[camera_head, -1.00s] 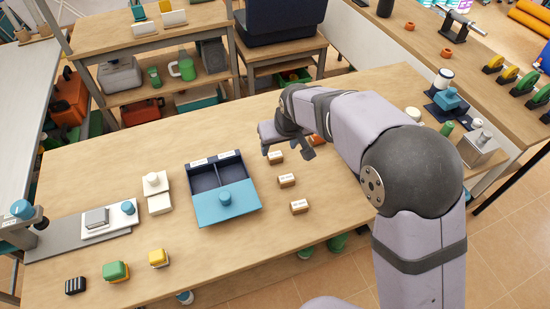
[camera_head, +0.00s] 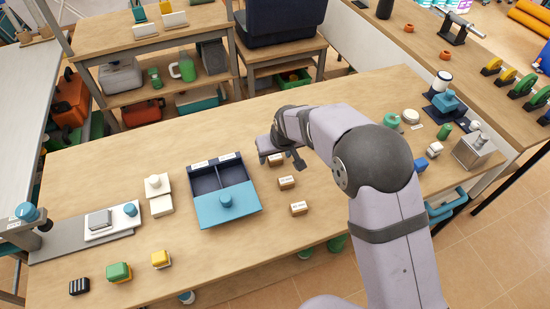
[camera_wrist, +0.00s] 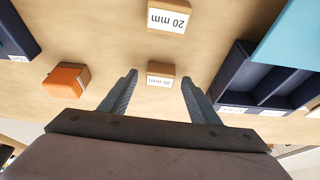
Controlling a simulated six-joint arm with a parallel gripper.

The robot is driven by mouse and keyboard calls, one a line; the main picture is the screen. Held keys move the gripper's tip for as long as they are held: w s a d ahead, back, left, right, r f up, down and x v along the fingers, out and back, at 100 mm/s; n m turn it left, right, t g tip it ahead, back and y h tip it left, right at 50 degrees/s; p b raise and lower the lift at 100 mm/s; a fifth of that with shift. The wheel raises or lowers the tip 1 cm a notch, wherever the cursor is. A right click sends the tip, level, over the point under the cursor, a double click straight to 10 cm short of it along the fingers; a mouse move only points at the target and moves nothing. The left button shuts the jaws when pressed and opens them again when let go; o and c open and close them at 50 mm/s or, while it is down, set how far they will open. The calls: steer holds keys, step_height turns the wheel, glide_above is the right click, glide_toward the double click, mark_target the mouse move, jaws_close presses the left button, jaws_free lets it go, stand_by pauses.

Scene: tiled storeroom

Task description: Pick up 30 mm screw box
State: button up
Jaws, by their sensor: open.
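A small cardboard-brown screw box (camera_wrist: 160,80) with a white label, which appears to read 30 mm, lies on the table between my fingertips in the wrist view. It is the farthest of three boxes in the head view (camera_head: 276,160), partly covered by my gripper (camera_head: 282,157). My gripper (camera_wrist: 160,77) is open, one finger on each side of the box. I cannot tell whether either finger touches it. A similar box labelled 20 mm (camera_wrist: 168,18) lies beyond it in the wrist view and is the middle box (camera_head: 286,182) in the head view.
A third box (camera_head: 299,209) lies nearest the front. A dark divided tray with a blue lid (camera_head: 228,205) stands left of the boxes. In the wrist view, an orange block (camera_wrist: 66,80) and a dark blue container (camera_wrist: 14,36) are at left. Bare tabletop separates them.

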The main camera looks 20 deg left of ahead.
mark_target(276, 159)
steer(key=c, duration=1.2)
step_height(276, 159, up, 10)
steer(key=shift+r+b, duration=0.1)
steer(key=shift+b, duration=0.5)
